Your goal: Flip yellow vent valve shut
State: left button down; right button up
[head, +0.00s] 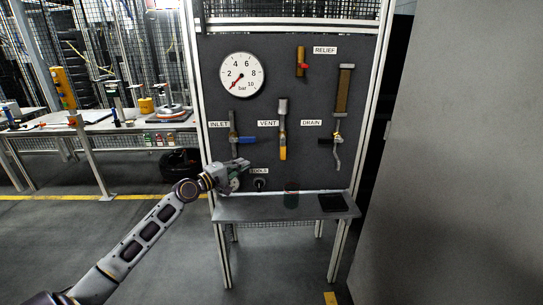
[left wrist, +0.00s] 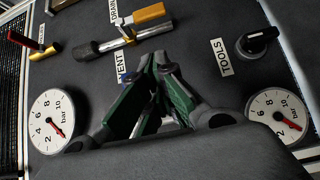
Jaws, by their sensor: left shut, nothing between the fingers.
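The vent valve is a grey vertical pipe on the dark panel, with its yellow handle (head: 283,153) hanging straight down in line with the pipe. In the left wrist view the yellow handle (left wrist: 150,13) shows at the top, beyond my fingers. The VENT label (head: 267,124) is left of the valve. My left gripper (head: 246,164) is shut and empty, left of and a little below the handle, apart from it. Its closed green-sided fingers (left wrist: 160,58) point toward the valve in the left wrist view. My right gripper is not in view.
The inlet valve's blue handle (head: 247,140) sits just above my left gripper. The drain valve (head: 337,141) is to the right, and the red relief knob (head: 303,65) is above. A big pressure gauge (head: 242,74) is upper left. A narrow shelf (head: 260,210) lies below.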

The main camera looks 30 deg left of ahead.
aim_at(283, 147)
pick_arm(q)
jog(key=shift+w+d, duration=0.1)
jog(key=shift+w, duration=0.3)
jog(key=w+d+p, duration=0.1)
jog(key=w+d, duration=0.4)
jog(key=w, duration=0.6)
jog(key=shift+d+f, duration=0.2)
jog(key=shift+d, duration=0.2)
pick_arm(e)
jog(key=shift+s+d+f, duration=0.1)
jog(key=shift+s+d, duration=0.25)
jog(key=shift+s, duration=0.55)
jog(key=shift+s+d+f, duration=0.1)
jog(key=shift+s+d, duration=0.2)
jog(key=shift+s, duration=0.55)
pick_arm(q)
jog(key=shift+w, duration=0.15)
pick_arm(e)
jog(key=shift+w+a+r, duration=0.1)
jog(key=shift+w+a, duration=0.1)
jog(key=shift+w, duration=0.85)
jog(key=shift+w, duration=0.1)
